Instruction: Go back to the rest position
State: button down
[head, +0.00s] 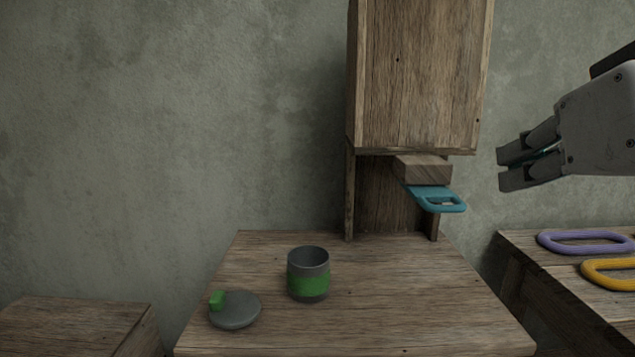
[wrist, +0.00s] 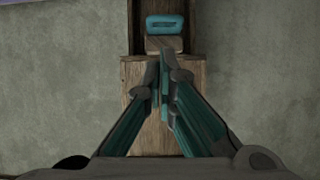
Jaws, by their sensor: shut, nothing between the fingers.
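My gripper (head: 502,169) is at the right of the head view, raised above the table height and pointing left. Its fingers are together with nothing between them. In the wrist view the closed fingertips (wrist: 162,62) point toward a wooden block (head: 424,169) and a teal handle (head: 443,205). The teal handle also shows in the wrist view (wrist: 165,24). The block and handle stick out under a tall wooden cabinet (head: 420,80). In the head view my gripper is to the right of the handle, apart from it.
A grey cup with a green band (head: 308,283) stands open on the wooden table (head: 400,310). A grey lid with a green knob (head: 236,310) lies beside it. A purple loop (head: 585,241) and a yellow loop (head: 612,273) lie on the right table. Another wooden surface (head: 75,320) is at left.

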jog(key=s+f+g, duration=0.7)
jog(key=s+f, duration=0.2)
jog(key=f, duration=0.3)
jog(key=s+f+g, duration=0.6)
jog(key=s+f, duration=0.2)
jog(key=f, duration=0.4)
notch_tip(320, 180, up, 36)
jog(key=t+p, duration=0.4)
jog(key=p, duration=3)
jog(key=shift+w+d+f, duration=0.15)
